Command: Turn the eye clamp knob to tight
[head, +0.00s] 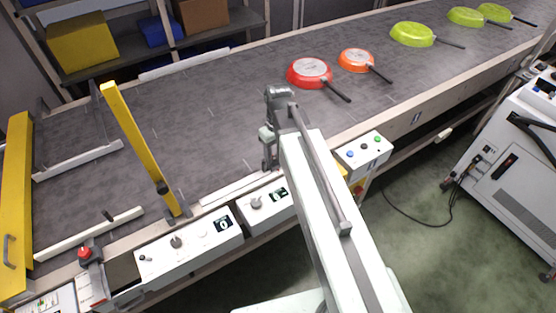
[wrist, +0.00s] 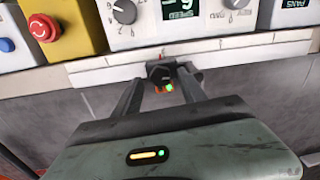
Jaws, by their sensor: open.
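A small dark knob (wrist: 160,74), which looks like the eye clamp knob, sits by the pale rail in the wrist view. Orange and green marks show just below it. My gripper (wrist: 159,80) is open, with one finger on each side of the knob. Gaps show between knob and fingers. I cannot read the knob's setting. In the head view my gripper (head: 268,160) points down at the belt's near edge, beside the rail, and hides what is under it.
A speed box (wrist: 180,14) with dials and a red stop button (wrist: 43,27) lie beyond the rail. On the conveyor (head: 220,120) stand a tilted yellow bar (head: 135,135), a red pan (head: 310,70), an orange pan (head: 356,59) and several green pans farther right. The belt's middle is clear.

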